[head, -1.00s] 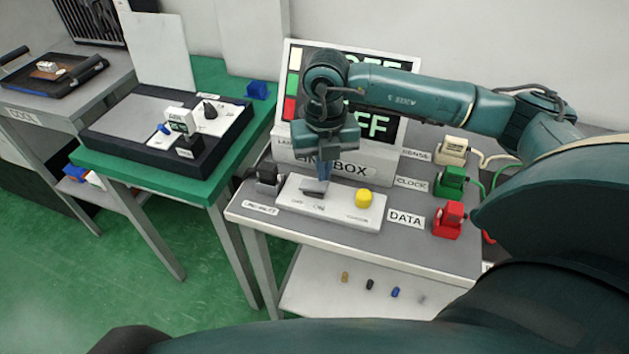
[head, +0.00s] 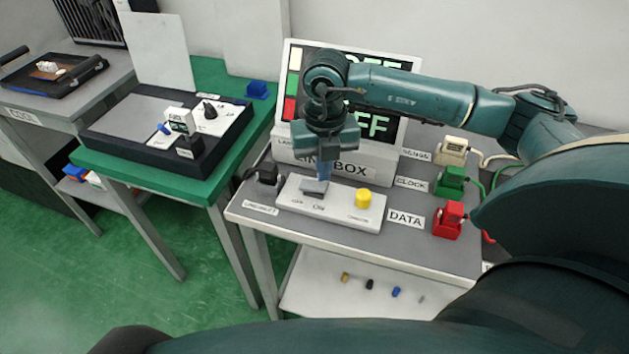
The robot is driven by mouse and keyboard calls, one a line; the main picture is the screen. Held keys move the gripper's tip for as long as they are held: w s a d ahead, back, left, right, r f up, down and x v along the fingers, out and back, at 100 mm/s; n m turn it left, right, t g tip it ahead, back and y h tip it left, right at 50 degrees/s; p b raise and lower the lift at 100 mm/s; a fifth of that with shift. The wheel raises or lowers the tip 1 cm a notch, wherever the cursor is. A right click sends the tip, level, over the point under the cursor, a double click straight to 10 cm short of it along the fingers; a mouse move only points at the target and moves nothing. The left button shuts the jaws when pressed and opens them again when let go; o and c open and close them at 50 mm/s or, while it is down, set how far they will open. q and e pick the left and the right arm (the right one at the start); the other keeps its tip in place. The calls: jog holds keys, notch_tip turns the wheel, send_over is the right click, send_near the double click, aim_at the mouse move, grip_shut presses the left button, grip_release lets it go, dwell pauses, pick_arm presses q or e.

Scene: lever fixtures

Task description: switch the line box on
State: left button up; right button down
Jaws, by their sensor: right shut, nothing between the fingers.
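The line box (head: 380,163) stands on the grey table, and its display (head: 378,128) reads OFF in the part that shows. In front of it is a white switch panel (head: 340,214) with a grey rocker or lever (head: 313,187) at its left, above small OFF and ON markings. A yellow knob (head: 363,198) sits at the panel's right. My right gripper (head: 323,178) is shut and empty, pointing down at the grey lever. Its tips are at or just behind the lever; I cannot tell whether they touch. My left gripper is out of view.
Cream (head: 453,150), green (head: 452,182) and red (head: 449,220) plugs stand at the right of the table. A black plug (head: 267,174) sits left of the panel. A green table (head: 150,178) with another panel is further left. Small pegs lie on the lower shelf.

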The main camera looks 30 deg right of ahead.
aim_at(323, 185)
jog(key=shift+f+b, duration=1)
jog(key=shift+f, duration=0.25)
dwell(0.5)
jog(key=shift+r, duration=0.1)
jog(key=shift+r+p, duration=2.4)
jog(key=shift+r, duration=1.05)
